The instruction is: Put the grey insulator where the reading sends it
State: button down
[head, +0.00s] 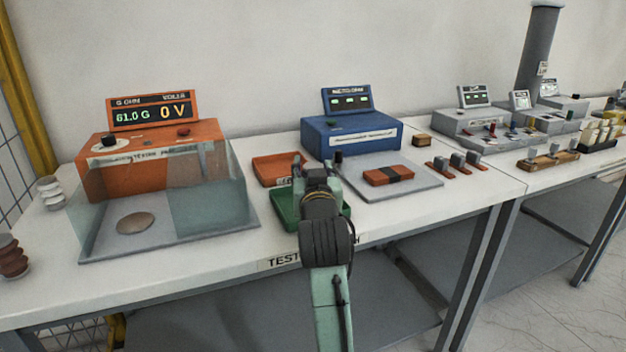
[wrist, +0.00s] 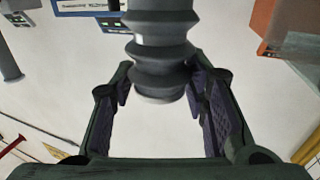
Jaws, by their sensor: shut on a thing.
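The grey insulator (wrist: 162,50), a ribbed post, is between the fingers of my gripper (wrist: 155,88) in the wrist view, and the gripper is shut on it. In the head view my gripper (head: 318,163) is above the two trays, and the insulator is hidden or too small to make out. The orange tester (head: 155,160) reads 61.0 G ohm and 0 V. An orange-red tray (head: 262,172) lies behind and left of my gripper. A green tray (head: 284,222) lies in front of it, partly covered by my arm.
A glass-walled enclosure (head: 215,190) with a round plate (head: 135,223) fronts the tester. A white insulator (head: 50,192) and a brown one (head: 12,257) stand at the left. A blue instrument (head: 350,135) and a grey pad (head: 420,183) with an orange block (head: 388,175) are at the right.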

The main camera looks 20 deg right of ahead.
notch_tip(320, 180, down, 3)
jog(key=shift+f+p, duration=0.2)
jog(key=shift+p, duration=0.15)
